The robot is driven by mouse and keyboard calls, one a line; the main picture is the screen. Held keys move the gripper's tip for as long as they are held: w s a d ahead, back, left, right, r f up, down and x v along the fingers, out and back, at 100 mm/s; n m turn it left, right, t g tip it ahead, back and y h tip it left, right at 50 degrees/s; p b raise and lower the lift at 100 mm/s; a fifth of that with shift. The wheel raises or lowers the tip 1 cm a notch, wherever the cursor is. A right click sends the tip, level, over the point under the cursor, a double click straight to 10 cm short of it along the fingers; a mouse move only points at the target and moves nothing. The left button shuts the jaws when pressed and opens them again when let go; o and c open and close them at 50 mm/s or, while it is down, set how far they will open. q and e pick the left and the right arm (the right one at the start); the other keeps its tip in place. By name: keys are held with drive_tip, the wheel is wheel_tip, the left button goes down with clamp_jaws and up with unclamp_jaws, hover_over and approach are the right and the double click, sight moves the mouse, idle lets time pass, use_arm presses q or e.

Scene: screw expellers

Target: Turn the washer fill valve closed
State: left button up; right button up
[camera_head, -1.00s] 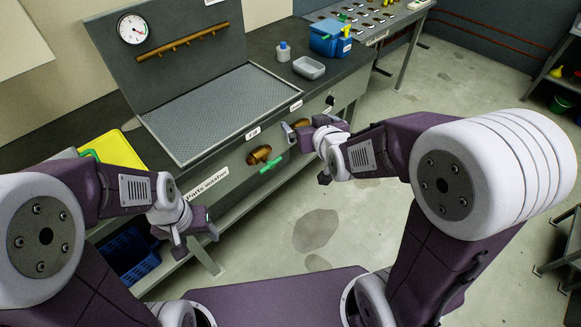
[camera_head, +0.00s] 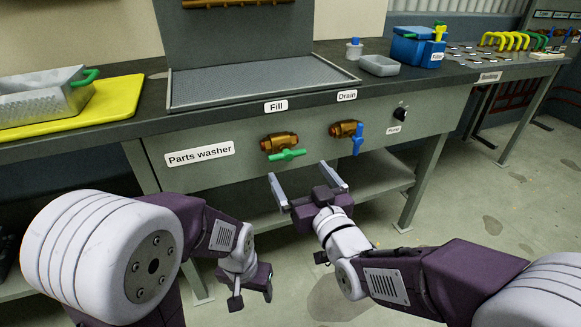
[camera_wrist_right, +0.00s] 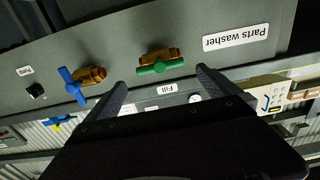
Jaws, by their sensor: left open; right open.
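The fill valve (camera_head: 281,144) is a brass body with a green handle, on the parts washer's front panel under the "Fill" label. Its handle (camera_head: 287,155) lies about level across the pipe. It also shows in the right wrist view (camera_wrist_right: 160,62), between the fingertips but beyond them. My right gripper (camera_head: 308,179) is open and empty, in front of and a little below the valve, apart from it. The drain valve (camera_head: 346,129) with a blue handle hanging down is to the right. My left gripper (camera_head: 252,296) is open and empty, low at left, away from the panel.
A black knob (camera_head: 401,112) sits right of the drain valve. A yellow tray (camera_head: 125,100) with a metal basket (camera_head: 45,100) lies on the bench at left. A blue box (camera_head: 416,47) and grey tub (camera_head: 379,66) stand at right. Space before the panel is free.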

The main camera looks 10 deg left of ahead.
sight(289, 157)
drive_tip(key=b+x, duration=0.2)
drive_tip(key=x, duration=0.7)
drive_tip(key=c, duration=1.2)
drive_tip(key=shift+o, duration=0.2)
